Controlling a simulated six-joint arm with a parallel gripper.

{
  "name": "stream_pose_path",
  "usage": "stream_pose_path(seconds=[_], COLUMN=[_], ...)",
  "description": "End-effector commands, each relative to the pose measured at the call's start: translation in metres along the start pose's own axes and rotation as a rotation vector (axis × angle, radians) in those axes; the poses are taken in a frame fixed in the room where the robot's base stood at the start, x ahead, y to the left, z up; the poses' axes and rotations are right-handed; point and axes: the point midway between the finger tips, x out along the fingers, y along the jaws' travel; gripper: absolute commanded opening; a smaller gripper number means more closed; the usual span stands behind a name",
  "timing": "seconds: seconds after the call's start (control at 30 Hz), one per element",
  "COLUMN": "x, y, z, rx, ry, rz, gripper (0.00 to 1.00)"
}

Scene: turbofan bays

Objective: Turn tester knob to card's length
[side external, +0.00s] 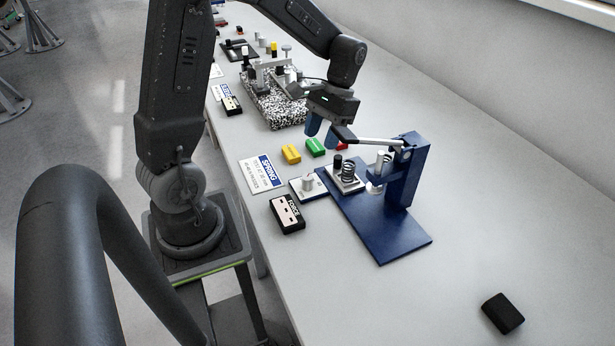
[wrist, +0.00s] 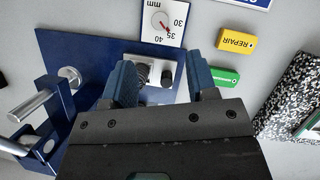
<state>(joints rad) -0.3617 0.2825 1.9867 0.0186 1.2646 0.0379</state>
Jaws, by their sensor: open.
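The blue spring tester (side external: 405,220) stands on the bench with its lever at the top. Its white dial plate (side external: 302,194) carries a pale knob (side external: 307,183). In the wrist view the dial plate (wrist: 180,8) shows 30, 35 and 40 mm, and a red pointer on the knob (wrist: 159,19) appears directed near 35. The white SPRING card (side external: 262,174) lies left of the dial; its small print is unreadable, and only its edge shows in the wrist view (wrist: 245,3). My gripper (side external: 322,130) is open and empty above the bench, behind the dial; its blue fingers (wrist: 162,78) are apart.
A white holder (side external: 344,180) with a coil spring and dark post sits on the tester base. Yellow (side external: 291,154), green (side external: 315,147) and red (side external: 342,145) blocks lie nearby. A black FORCE unit (side external: 287,214) is in front. A speckled block (side external: 272,105) stands behind. The right bench is mostly clear.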

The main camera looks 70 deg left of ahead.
Motion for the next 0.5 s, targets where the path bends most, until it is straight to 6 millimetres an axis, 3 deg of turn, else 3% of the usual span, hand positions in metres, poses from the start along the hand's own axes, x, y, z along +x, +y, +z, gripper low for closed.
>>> stream_pose_path(seconds=[0.3,0.5], x=[0.067,0.097], y=[0.000,0.000], z=[0.001,0.001], rx=[-0.001,-0.001], ry=[-0.006,-0.004], rz=[0.001,0.001], gripper=[0.53,0.53])
